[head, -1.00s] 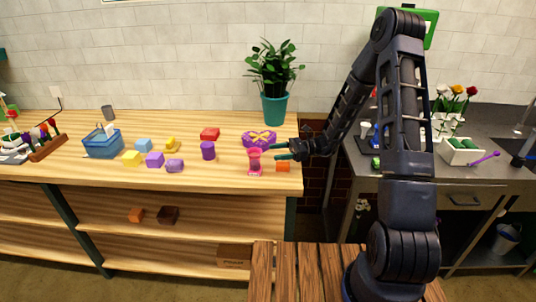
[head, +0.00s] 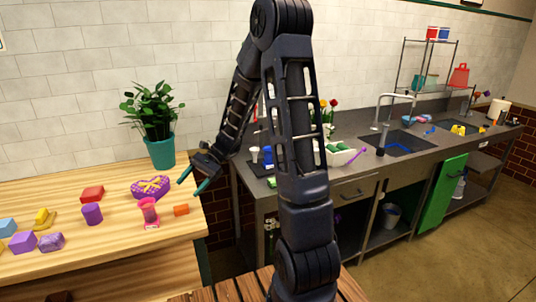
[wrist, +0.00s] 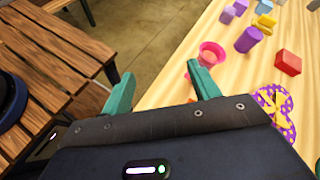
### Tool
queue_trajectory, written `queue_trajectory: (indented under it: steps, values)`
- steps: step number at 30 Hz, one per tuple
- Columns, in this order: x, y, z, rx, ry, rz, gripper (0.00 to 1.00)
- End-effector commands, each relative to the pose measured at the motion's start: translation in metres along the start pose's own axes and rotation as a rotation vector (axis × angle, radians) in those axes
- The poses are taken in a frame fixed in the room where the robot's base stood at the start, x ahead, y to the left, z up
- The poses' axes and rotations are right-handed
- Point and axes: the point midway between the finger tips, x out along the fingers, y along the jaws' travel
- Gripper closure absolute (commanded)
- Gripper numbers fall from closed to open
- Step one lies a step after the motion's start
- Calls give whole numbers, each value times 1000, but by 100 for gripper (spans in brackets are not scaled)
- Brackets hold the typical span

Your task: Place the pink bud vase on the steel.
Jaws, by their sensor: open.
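The pink bud vase (head: 149,212) stands upright on the wooden table near its right end. It also shows in the wrist view (wrist: 211,54), just beyond the right finger and seen from above. My gripper (head: 193,184) is open and empty, up and to the right of the vase in the head view, apart from it. Its two teal fingers also show spread in the wrist view (wrist: 160,72). The steel counter (head: 375,167) stands to the right of the table, beyond my arm, which hides part of it.
A potted plant (head: 160,150) stands behind. The counter holds a white planter (head: 338,155) and sinks (head: 407,142).

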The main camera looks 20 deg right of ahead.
Motion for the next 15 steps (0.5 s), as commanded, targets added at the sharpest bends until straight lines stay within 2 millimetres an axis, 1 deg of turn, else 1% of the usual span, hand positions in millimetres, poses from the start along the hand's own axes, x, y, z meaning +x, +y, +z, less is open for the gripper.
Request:
queue_trajectory:
  steps: [1,3,15]
  values:
    - [-6,7,9,-37,43,21,39]
    - [-14,16,19,-85,101,53,39]
    - [-61,74,67,-344,432,227,39]
